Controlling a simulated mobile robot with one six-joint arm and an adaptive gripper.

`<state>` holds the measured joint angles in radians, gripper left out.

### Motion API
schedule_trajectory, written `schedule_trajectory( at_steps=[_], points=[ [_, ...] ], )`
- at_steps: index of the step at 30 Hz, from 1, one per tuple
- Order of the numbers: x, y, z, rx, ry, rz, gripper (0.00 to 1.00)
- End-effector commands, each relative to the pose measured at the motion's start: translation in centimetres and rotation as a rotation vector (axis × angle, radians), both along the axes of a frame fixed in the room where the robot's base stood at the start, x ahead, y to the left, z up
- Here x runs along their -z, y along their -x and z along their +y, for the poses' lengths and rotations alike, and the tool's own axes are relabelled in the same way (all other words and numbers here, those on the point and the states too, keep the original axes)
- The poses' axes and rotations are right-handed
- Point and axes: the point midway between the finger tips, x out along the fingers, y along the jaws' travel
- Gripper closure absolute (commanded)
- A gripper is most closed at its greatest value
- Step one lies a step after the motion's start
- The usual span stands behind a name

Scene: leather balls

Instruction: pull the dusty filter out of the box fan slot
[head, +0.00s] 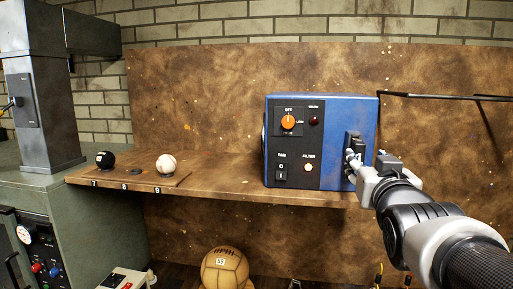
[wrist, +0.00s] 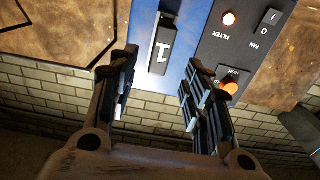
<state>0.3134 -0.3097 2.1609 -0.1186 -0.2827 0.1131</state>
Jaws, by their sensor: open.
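The blue fan box (head: 321,104) stands on the wooden shelf, its black control panel facing the head camera. A black upright handle (head: 354,138) sits on its right side, partly hidden by my gripper; I take it for the filter's pull. In the wrist view the black handle (wrist: 164,42) carries a white "1" on the blue side face. My gripper (head: 356,165) is open at that side, also seen in the wrist view (wrist: 158,75). The handle shows between and beyond the fingers, with no clear contact. The filter's body and any dust are hidden.
The panel has an orange knob (head: 288,122), a fan switch (head: 281,173) and a lit filter light (head: 309,167). A black ball (head: 105,160) and a white ball (head: 166,165) rest at the shelf's left. A thin black rod (head: 440,96) runs along the board at right.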

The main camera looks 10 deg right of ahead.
Motion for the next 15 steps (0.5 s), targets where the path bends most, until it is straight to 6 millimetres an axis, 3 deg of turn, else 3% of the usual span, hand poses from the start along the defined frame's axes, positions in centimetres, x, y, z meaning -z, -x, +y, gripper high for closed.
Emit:
schedule_trajectory(
  at_steps=[6,15],
  points=[
    [0.0,-4.3,-1.2,-0.001,-0.001,0.003,0.55],
    [-0.1,-8.0,-2.3,0.0,-0.001,0.001,0.55]
  ],
)
